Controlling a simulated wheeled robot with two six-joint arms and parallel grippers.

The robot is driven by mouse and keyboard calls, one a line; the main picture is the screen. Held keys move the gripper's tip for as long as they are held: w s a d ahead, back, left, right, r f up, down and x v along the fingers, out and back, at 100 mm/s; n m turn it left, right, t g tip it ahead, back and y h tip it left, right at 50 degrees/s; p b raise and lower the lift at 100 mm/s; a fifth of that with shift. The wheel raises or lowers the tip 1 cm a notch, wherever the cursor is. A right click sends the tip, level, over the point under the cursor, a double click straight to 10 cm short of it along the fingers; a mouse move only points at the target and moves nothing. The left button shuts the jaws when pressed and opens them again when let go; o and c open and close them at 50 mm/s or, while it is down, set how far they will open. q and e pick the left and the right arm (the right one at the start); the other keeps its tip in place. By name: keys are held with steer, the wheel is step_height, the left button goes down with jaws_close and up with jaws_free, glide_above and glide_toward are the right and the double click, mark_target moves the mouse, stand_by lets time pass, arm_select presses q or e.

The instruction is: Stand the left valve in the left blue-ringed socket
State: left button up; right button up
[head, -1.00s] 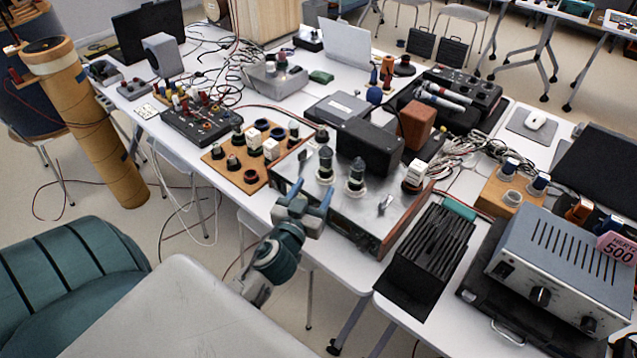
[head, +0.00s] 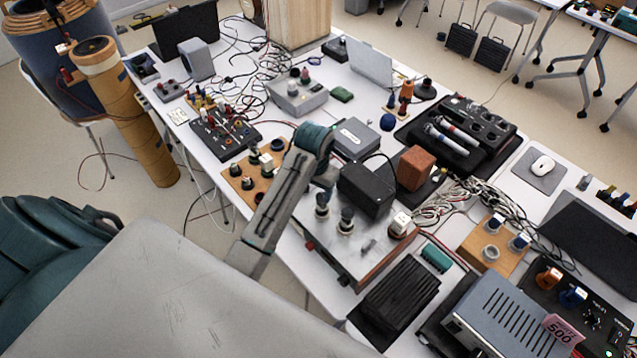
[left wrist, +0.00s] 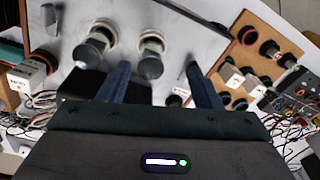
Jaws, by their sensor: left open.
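My left gripper (left wrist: 157,72) is open and empty. In the head view it is just behind the left valve, partly hidden by my wrist. My right gripper is not in view.
A black box (head: 367,190) stands close behind the valves. A white-topped part (head: 401,222) sits at the chassis's right end. A brown board (head: 236,170) with several round fittings lies to the left. Black ribbed fins (head: 400,298) stand in front.

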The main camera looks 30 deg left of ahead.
mark_target(321, 192)
arm_select(q)
steer(key=shift+w+d+r+g, duration=0.1)
steer(key=shift+w+r+g, duration=0.05)
steer(key=shift+w+r, duration=0.4)
steer(key=shift+w+d+r+g, duration=0.15)
steer(key=shift+w+r, duration=0.2)
steer(key=shift+w, duration=0.35)
steer(key=shift+a+r, duration=0.15)
steer(key=shift+a, duration=0.05)
steer(key=shift+s+b, duration=0.1)
steer(key=shift+b, duration=0.2)
step_height(321, 192, down, 3)
steer(key=b, duration=0.2)
steer(key=shift+b, duration=0.4)
step_height(321, 192, down, 2)
steer(key=shift+d+f+p, duration=0.1)
steer(key=shift+p, duration=0.75)
steer(key=shift+f, duration=0.25)
steer(key=f+p, duration=0.1)
steer(key=f, duration=0.1)
steer(key=f+p, duration=0.1)
steer(key=f, duration=0.1)
steer(key=shift+s+d+f+p, duration=0.1)
steer(key=shift+s+d+p, duration=0.1)
steer(key=shift+d+p, duration=0.15)
steer(key=shift+f, duration=0.4)
steer(key=c, duration=1.1)
steer(key=shift+c, duration=0.2)
steer(key=shift+w+a+r, duration=0.1)
steer(key=shift+r, duration=0.1)
